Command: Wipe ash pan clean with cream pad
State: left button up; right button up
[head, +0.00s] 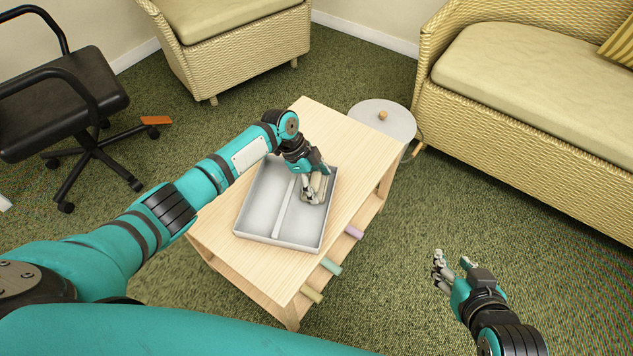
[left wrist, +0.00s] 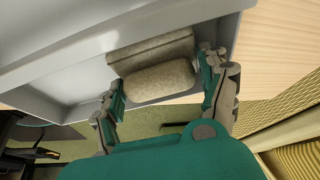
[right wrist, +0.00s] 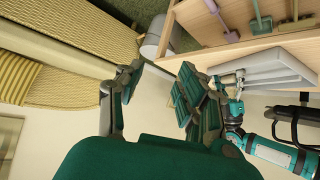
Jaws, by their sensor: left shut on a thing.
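The ash pan (head: 262,238) is a pale grey tray with a divider, lying on a light wooden table. My left gripper (head: 314,192) is over its right compartment, near the back right corner. It is shut on the cream pad (left wrist: 160,80), a beige block with a rounded upper part, gripped between both fingers. The pad is low inside the pan, beside the wall; whether it touches the floor of the pan is hard to tell. The visible pan floor looks plain grey, with no clear ash marks. My right gripper (head: 452,272) is open and empty, off the table's right side.
The wooden table (head: 352,150) has bare top around the pan. Coloured handles (head: 331,266) stick out below its top.

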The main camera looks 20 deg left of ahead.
pick_arm(q)
jog(key=shift+r+p, duration=0.3)
jog(key=shift+p, duration=0.1)
jog(key=shift+r+p, duration=0.4)
jog(key=shift+r, duration=0.1)
jog(key=shift+r+p, duration=0.6)
jog(key=shift+r, duration=0.05)
pick_arm(e)
jog(key=s+d+f+g+h, duration=0.2)
jog(key=s+d+f+g, duration=0.15)
jog(key=s+g, duration=0.45)
pick_arm(q)
jog(key=shift+r+p, duration=0.5)
jog(key=shift+r, duration=0.1)
notch_tip(320, 180, up, 2)
jog(key=shift+r+p, duration=0.15)
jog(key=shift+p, duration=0.95)
jog(key=shift+r, duration=0.3)
jog(key=shift+r+p, duration=0.9)
jog(key=shift+p, duration=0.15)
pick_arm(e)
notch_tip(320, 180, down, 12)
jog(key=s+t, duration=0.1)
jog(key=shift+a, duration=0.25)
pick_arm(q)
jog(key=shift+r, duration=0.1)
pick_arm(e)
jog(key=shift+s+f, duration=0.1)
